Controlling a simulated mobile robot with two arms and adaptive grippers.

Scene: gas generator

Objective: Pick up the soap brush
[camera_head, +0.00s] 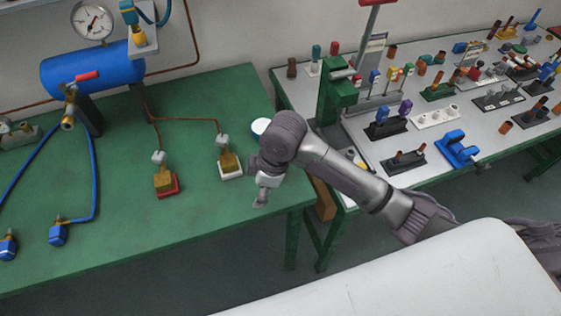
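I cannot make out a soap brush for certain in the head view. A white and blue round object (260,126), perhaps a dish, lies at the right end of the green table (120,232), partly hidden behind my arm. My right arm reaches in from the right over the gap between the tables. My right gripper (261,200) points down near the green table's right front edge. Its fingers are too small and dark to tell open from shut, and I see nothing clearly held. My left gripper is not in view.
Two brass valves, one on a red base (166,182) and one on a white base (230,164), stand left of my gripper. A blue tank (95,75) with a gauge stands at the back left. A grey table (440,170) at right holds many fittings.

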